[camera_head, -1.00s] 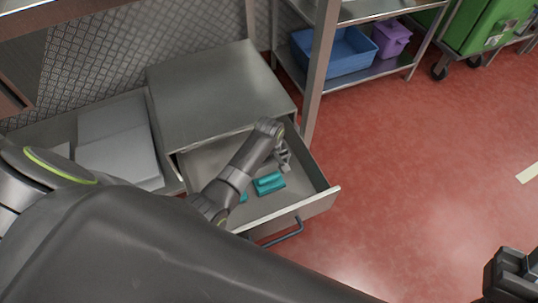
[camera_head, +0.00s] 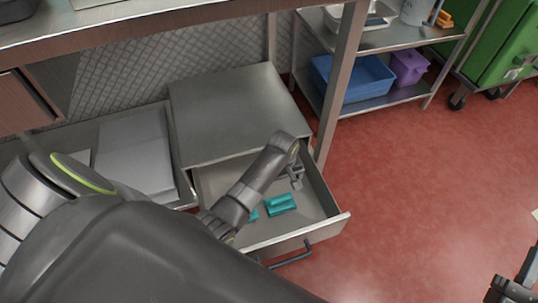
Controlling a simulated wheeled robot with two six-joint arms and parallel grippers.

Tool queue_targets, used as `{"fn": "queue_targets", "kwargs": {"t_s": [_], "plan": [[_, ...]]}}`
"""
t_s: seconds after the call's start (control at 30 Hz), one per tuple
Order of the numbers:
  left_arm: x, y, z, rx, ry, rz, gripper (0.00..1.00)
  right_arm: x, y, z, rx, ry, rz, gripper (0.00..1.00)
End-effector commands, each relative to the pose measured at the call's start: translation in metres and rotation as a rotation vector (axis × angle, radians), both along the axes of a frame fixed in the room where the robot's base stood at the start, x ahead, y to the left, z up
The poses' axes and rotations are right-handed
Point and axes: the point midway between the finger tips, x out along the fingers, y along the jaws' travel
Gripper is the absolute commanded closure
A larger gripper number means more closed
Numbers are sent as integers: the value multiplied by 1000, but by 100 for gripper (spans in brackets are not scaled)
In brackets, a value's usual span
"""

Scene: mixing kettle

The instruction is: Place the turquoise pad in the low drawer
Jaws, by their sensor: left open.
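The low drawer (camera_head: 331,222) is pulled open under a metal cabinet. A turquoise pad (camera_head: 281,204) lies on the drawer's floor. A second bit of turquoise (camera_head: 254,215) shows beside it, partly hidden behind my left arm. My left gripper (camera_head: 297,182) is open and empty, just above and behind the turquoise pad, apart from it. Part of my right gripper (camera_head: 512,290) shows at the bottom right corner, cut off by the frame edge; its jaws cannot be made out.
The metal cabinet top (camera_head: 235,115) is bare. A table leg (camera_head: 339,85) stands close behind the drawer. A rack at the back holds a blue bin (camera_head: 355,80) and a purple bin (camera_head: 408,67). Red floor at right is clear.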

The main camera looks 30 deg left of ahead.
Motion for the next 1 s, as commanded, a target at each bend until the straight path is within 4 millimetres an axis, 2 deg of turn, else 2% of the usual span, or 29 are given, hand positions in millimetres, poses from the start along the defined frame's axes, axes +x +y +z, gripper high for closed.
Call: {"fn": "queue_targets", "kwargs": {"t_s": [0.13,0.23,0.37,0.47,0.57,0.7,0.8,0.9,1.0], "plan": [[9,12,7,7,-219,-69,6,0,0,0,1,2,0,64],[17,24,29,43,-452,-147,6,0,0,0,0,1,0,64],[18,40,78,140,-759,-250,6,0,0,0,0,1,0,64],[8,52,128,251,-989,-323,6,0,0,0,0,0,0,64],[-11,61,186,391,-1207,-389,6,0,0,0,0,0,0,64],[-54,68,275,622,-1487,-461,6,0,0,0,0,0,0,64],[-89,69,330,783,-1644,-492,6,0,0,0,0,1,0,64],[-118,67,371,911,-1753,-508,6,0,0,0,0,1,0,64],[-137,65,395,990,-1818,-512,6,0,0,0,0,1,0,64]]}}
